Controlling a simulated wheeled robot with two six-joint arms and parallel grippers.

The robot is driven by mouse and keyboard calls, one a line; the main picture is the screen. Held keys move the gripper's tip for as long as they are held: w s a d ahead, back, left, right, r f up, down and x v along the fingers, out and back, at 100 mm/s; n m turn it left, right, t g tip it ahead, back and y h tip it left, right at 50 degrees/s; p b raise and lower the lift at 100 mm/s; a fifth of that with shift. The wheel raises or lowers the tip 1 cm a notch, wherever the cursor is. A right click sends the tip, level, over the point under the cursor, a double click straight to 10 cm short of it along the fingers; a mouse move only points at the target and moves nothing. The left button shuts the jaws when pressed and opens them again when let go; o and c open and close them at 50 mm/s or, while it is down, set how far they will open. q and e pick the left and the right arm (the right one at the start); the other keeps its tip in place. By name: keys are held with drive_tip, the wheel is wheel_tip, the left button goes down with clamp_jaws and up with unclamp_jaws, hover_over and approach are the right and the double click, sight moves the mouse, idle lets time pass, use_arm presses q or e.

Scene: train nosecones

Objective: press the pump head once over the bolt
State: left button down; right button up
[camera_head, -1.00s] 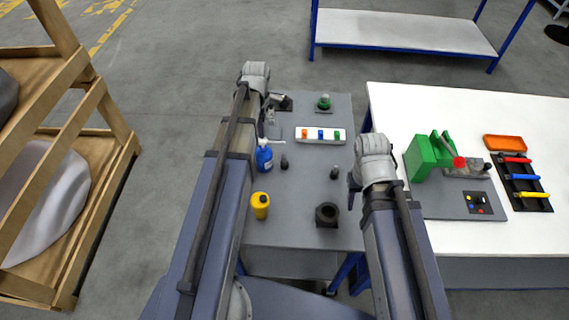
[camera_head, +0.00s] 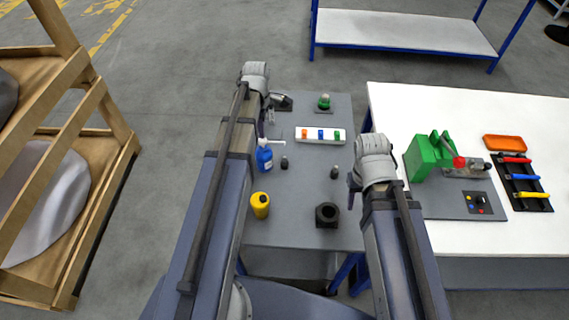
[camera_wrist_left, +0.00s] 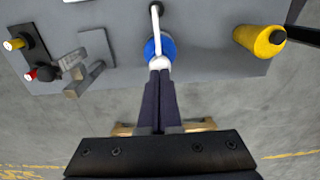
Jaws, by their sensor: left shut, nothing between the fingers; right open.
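A blue pump bottle (camera_head: 264,160) with a white pump head (camera_head: 265,143) stands upright on the grey table; its spout points right. In the left wrist view the spout (camera_wrist_left: 155,14) points up and the blue body (camera_wrist_left: 167,46) shows behind the head. My left gripper (camera_wrist_left: 160,72) is shut and empty, its fingertips at the white head; whether they touch it I cannot tell. In the head view it is mostly hidden by my arm. A small dark piece (camera_head: 284,163), perhaps the bolt, stands right of the bottle. My right gripper (camera_head: 354,186) is open over the table's right edge.
A yellow bottle (camera_head: 260,205) and a black hexagonal piece (camera_head: 327,214) stand nearer me. Another small dark piece (camera_head: 334,172) stands at right. A white block with coloured parts (camera_head: 320,141) and a green-topped piece (camera_head: 324,102) lie farther back. A white table (camera_head: 440,108) adjoins at right.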

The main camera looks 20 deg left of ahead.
use_arm(q)
drive_tip(key=shift+f, duration=0.15)
drive_tip(key=shift+f+b, duration=1.4)
drive_tip(key=shift+b, duration=0.15)
drive_tip(key=shift+r, duration=0.15)
drive_tip(key=shift+r, duration=0.1)
drive_tip(key=shift+r+p, duration=1.3)
drive_tip(key=shift+p, duration=0.25)
wheel_tip(320, 180, up, 6)
drive_tip(key=p, duration=0.6)
